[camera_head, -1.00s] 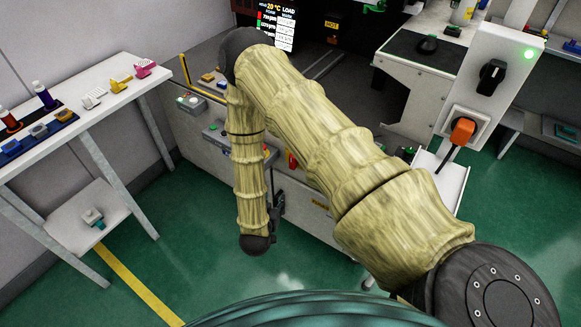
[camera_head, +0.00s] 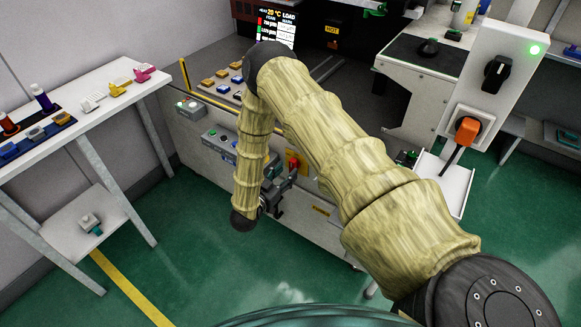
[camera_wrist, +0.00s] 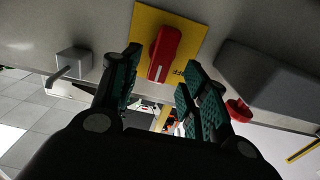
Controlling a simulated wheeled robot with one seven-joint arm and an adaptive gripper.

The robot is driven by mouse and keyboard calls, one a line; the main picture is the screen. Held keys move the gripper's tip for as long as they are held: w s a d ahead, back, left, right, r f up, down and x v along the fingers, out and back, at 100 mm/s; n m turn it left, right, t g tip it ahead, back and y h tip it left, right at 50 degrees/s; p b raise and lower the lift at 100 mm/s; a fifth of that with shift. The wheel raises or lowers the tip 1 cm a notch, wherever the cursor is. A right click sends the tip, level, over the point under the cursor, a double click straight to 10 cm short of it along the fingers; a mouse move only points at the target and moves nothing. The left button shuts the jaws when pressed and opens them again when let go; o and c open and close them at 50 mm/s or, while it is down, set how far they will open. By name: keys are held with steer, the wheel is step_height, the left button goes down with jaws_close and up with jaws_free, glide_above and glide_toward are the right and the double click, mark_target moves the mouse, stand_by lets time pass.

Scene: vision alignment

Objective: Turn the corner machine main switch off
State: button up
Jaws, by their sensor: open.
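The main switch is a red rotary handle (camera_wrist: 165,52) on a yellow plate (camera_wrist: 187,28) on the machine's grey front panel. In the head view the red handle (camera_head: 293,163) shows just right of my forearm. My gripper (camera_wrist: 162,68) is open and empty, its two dark green-padded fingers on either side of the handle's near end in the wrist view. I cannot tell whether they touch it. The handle lies nearly upright in that picture, a white mark at its lower end. Partly hidden lettering shows beside it. In the head view my gripper (camera_head: 272,200) is in front of the panel.
In the wrist view a grey block with a lever (camera_wrist: 74,64) lies left, and a dark grey box (camera_wrist: 265,80) and red knob (camera_wrist: 238,110) lie right. The head view shows a button box (camera_head: 222,143), a black rotary switch (camera_head: 496,73) and a white table (camera_head: 120,70).

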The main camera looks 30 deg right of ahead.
mark_target(291, 167)
steer(key=shift+x, duration=2)
jaws_close()
